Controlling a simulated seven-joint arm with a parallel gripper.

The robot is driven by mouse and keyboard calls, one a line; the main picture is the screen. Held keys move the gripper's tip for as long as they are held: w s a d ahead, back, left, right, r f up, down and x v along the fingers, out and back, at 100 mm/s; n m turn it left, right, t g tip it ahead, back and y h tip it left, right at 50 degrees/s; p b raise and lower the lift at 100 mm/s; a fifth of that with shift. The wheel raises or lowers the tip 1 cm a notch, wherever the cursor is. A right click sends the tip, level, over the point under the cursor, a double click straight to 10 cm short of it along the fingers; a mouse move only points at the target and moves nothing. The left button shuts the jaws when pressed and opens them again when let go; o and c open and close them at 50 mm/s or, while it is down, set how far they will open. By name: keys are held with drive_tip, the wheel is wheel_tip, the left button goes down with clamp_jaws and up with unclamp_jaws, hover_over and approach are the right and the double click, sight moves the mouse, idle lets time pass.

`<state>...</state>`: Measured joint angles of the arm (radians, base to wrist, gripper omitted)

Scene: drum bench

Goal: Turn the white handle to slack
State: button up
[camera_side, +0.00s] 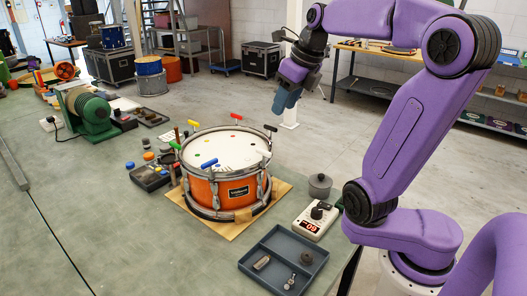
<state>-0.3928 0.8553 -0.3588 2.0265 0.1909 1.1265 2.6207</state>
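An orange snare drum (232,190) stands upright on a wooden board (183,198) on the bench. I cannot clearly make out a white handle against the pale drumhead (228,150). My gripper (285,103) hangs above and to the right of the drum, apart from it. Its fingers are too small to read as open or shut.
A grey tray (262,240) with small parts and a tuner box (314,220) with a red display lie in front right of the drum. A lidded grey pot (320,185) stands right. A dark parts tray (150,180) and a green machine (88,110) are left.

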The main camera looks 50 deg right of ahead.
sight(264, 151)
drive_tip(key=x, duration=1.7)
drive_tip(key=shift+w+f, duration=0.1)
clamp_jaws()
